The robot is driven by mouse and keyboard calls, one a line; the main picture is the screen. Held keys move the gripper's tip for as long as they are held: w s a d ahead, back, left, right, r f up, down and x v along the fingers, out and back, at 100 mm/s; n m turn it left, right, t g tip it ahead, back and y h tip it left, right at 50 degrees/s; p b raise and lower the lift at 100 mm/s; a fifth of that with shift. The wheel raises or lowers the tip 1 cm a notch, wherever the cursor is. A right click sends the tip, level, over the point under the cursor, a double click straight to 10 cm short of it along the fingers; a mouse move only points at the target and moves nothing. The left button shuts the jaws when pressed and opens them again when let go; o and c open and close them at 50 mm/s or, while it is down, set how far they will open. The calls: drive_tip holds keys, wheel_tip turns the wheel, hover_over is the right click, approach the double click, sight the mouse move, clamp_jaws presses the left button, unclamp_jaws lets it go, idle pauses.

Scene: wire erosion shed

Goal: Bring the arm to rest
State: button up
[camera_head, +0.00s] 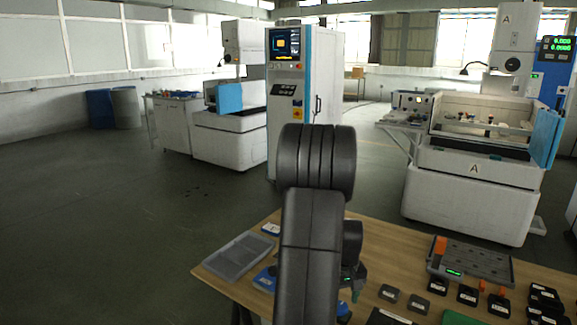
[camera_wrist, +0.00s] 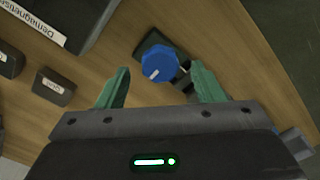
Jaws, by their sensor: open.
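My black arm (camera_head: 315,220) rises in the middle of the head view, bent at a large rounded joint, over the near wooden table. It hides most of my gripper, of which a dark part with a green light (camera_head: 350,278) shows. In the wrist view my gripper (camera_wrist: 160,70) has its two green fingers spread wide. Nothing is held between them. A blue knob (camera_wrist: 159,65) on a dark base lies beyond the fingers, seen through the gap. Whether the fingers touch it I cannot tell, but it looks apart from them.
The wooden table (camera_head: 220,278) carries a grey tray (camera_head: 240,256), several small labelled black blocks and a dark rack (camera_head: 470,262) on the right. A block labelled "Demagnetis..." (camera_wrist: 60,25) is near the gripper. White machines (camera_head: 470,180) stand behind; open floor (camera_head: 100,220) lies left.

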drive_tip(key=shift+f, duration=0.95)
drive_tip(key=shift+r, duration=0.15)
